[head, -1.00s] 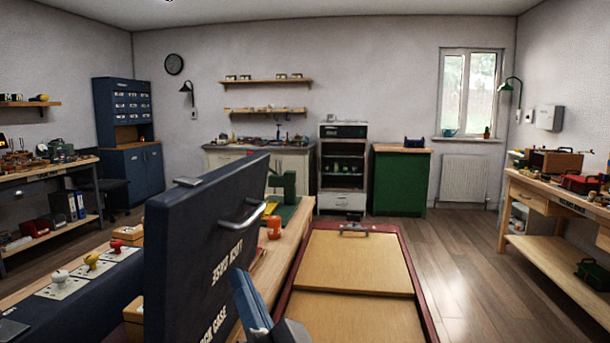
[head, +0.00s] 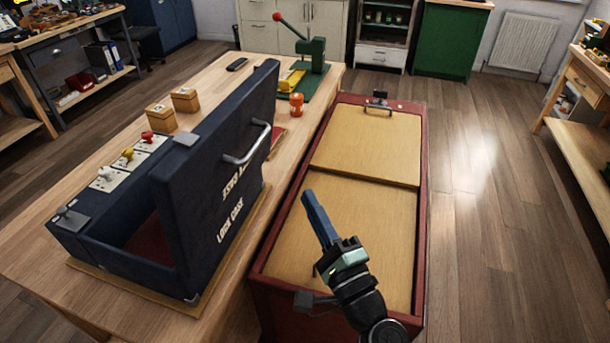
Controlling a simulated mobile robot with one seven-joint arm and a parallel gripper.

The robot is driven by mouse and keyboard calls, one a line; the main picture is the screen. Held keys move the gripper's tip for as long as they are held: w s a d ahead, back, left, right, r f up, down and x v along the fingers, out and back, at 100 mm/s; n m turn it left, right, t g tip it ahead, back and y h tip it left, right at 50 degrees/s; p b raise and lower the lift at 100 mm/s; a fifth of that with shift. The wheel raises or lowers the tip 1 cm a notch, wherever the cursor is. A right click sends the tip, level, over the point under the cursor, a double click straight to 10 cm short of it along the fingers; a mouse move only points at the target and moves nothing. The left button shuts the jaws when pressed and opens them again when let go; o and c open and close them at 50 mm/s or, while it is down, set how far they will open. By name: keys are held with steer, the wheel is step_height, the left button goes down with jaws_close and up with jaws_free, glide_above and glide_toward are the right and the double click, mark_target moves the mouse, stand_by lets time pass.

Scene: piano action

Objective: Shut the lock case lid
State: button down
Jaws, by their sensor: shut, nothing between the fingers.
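The dark blue lock case (head: 82,225) sits on the wooden bench to the left. Its lid (head: 225,185) stands raised, roughly upright, with white lettering and a metal handle (head: 247,146) on the face toward me. The case interior is partly hidden behind the lid; a dark red lining shows. My gripper (head: 309,197) is shut and empty. It is to the right of the lid, over the red-framed wooden case, and appears apart from the lid.
The bench (head: 110,295) also holds two small wooden boxes (head: 173,108), an orange bottle (head: 296,104) and a green press (head: 312,62). The red-framed case (head: 422,225) stands beside the bench. The floor (head: 480,210) at right is clear.

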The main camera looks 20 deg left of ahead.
steer(key=p, duration=0.2)
glide_toward(266, 135)
steer(key=w, duration=0.3)
steer(key=a, duration=0.1)
steer(key=a+r+p, duration=0.1)
steer(key=shift+a, duration=0.25)
steer(key=shift+w+a, duration=0.1)
steer(key=shift+a, duration=0.45)
steer(key=shift+r, duration=0.1)
